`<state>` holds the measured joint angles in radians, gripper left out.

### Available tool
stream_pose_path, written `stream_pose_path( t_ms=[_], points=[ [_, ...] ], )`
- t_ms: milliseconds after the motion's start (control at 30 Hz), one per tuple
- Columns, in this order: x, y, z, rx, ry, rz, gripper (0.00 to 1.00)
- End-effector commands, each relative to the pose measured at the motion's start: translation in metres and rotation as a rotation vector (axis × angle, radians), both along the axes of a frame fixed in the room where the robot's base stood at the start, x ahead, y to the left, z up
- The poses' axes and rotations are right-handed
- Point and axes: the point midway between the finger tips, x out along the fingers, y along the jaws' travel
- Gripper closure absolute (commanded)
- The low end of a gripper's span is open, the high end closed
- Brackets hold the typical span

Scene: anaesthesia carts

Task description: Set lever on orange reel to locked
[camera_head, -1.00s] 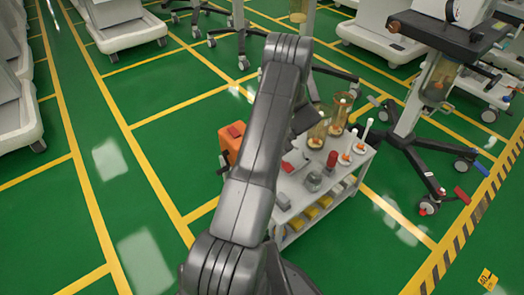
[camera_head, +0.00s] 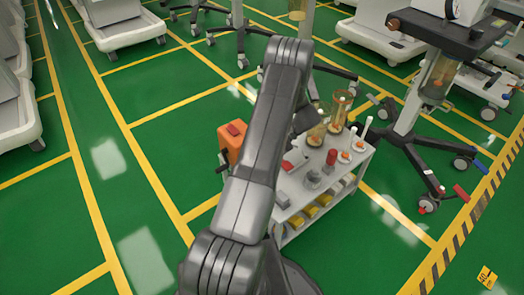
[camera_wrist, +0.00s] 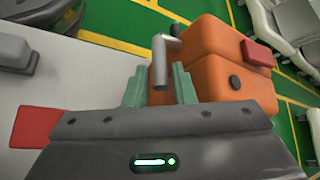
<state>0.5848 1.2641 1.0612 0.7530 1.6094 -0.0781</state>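The orange reel (camera_head: 231,144) is a boxy orange unit at the cart's left end, partly hidden behind my arm in the head view. It fills the upper middle of the wrist view (camera_wrist: 212,50), with a red piece on it and a dark knob on its face. A grey bent lever (camera_wrist: 160,62) stands at its near left side. My gripper (camera_wrist: 158,88) is open, its two green fingers on either side of the lever's lower end. Contact with the lever cannot be told. In the head view my arm hides the fingertips.
The white cart (camera_head: 291,210) holds glass jars (camera_head: 341,106), a red-topped item (camera_head: 331,158) and grey blocks, with yellow items on a lower shelf. A wheeled stand (camera_head: 412,125) is close on the right. Green floor is clear to the left.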

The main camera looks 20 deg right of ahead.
Motion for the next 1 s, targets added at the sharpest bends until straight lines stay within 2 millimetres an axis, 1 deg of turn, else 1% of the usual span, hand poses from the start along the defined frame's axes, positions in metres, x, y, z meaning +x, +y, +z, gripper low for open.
stream_pose_path(
  t_ms=[133,267,500,700,833,1000],
  points=[
    [0.001,-0.005,0.003,0.0,-0.002,-0.001,0.77],
    [0.002,-0.021,0.014,-0.001,-0.003,-0.002,0.77],
    [0.005,-0.07,0.042,-0.002,-0.002,-0.004,0.77],
    [0.007,-0.102,0.06,-0.001,-0.001,-0.002,0.77],
    [0.008,-0.114,0.067,-0.001,0.0,-0.001,0.77],
    [0.008,-0.119,0.069,0.0,0.001,-0.001,0.77]
  ],
)
